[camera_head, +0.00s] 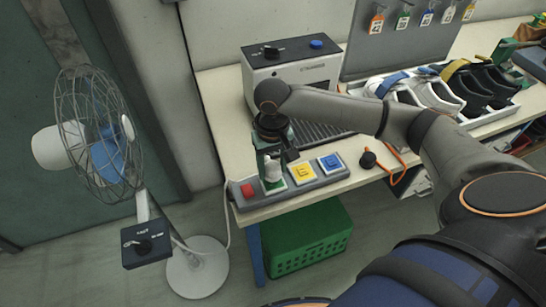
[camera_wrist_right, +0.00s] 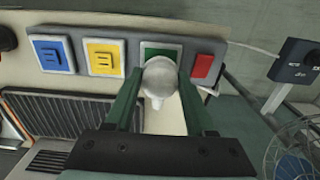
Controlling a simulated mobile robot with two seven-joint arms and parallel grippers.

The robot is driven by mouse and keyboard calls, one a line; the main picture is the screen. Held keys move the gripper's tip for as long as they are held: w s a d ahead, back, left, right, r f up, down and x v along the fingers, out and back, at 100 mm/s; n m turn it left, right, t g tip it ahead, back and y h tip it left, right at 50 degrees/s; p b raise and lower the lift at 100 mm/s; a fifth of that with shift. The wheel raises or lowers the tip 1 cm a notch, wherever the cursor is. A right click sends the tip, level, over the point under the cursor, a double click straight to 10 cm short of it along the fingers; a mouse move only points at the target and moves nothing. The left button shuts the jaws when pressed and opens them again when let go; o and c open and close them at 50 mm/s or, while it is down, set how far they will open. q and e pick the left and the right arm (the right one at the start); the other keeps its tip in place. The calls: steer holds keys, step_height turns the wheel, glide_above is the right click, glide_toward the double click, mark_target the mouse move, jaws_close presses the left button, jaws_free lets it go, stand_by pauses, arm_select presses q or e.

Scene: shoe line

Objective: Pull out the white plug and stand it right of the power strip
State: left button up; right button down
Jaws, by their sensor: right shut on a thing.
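The grey power strip (camera_head: 318,178) lies along the table's front edge, with a red switch (camera_head: 248,190) at its left end and green, yellow and blue socket plates. It also shows in the wrist view (camera_wrist_right: 133,52). The white plug (camera_head: 272,170) stands upright at the green socket (camera_wrist_right: 152,50), the one nearest the red switch. My right gripper (camera_head: 270,165) comes from above and is shut on the white plug (camera_wrist_right: 158,80). I cannot tell whether the plug is fully seated or slightly raised. My left gripper is not in view.
A black plug (camera_head: 368,159) with an orange cable lies right of the strip, leaving a small gap of table. A grey machine (camera_head: 290,65) stands behind, and a shoe tray (camera_head: 490,115) at the right. A fan (camera_head: 100,140) stands left; a green crate (camera_head: 310,240) is below.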

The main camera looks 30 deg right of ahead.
mark_target(272, 166)
steer(key=shift+r, duration=1.55)
